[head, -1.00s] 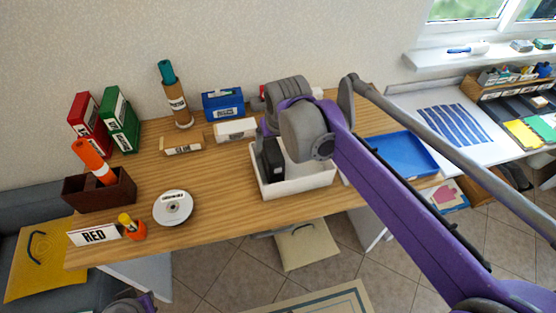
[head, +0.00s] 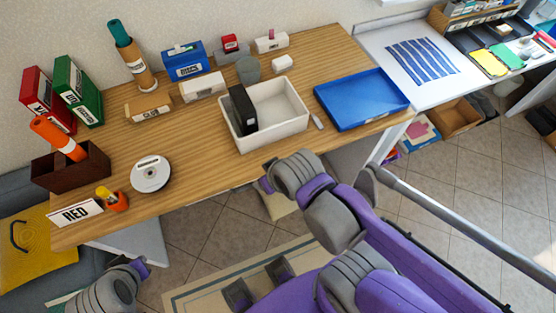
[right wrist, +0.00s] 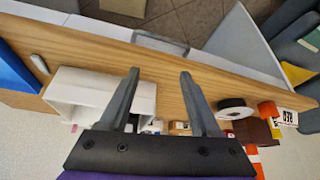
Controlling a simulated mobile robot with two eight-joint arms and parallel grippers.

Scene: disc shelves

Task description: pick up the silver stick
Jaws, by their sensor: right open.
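A small light grey stick (head: 317,122), which I take to be the silver stick, lies on the wooden table between the white bin and the blue tray. It also shows at the left of the right wrist view (right wrist: 39,64). My right gripper (right wrist: 160,72) is open, with nothing between its two fingers. In the head view its fingers are not clear; my right wrist is at the table's front edge, below and left of the stick. My left arm shows at the lower left of the head view, but its fingers cannot be made out.
The white bin (head: 292,128) holds a black box (head: 243,108). The blue tray (head: 350,124) is right of the stick. A disc stack (head: 150,174), boxes and a grey cup (head: 248,70) stand elsewhere on the table (head: 205,135). Table space right in front of the bin is narrow.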

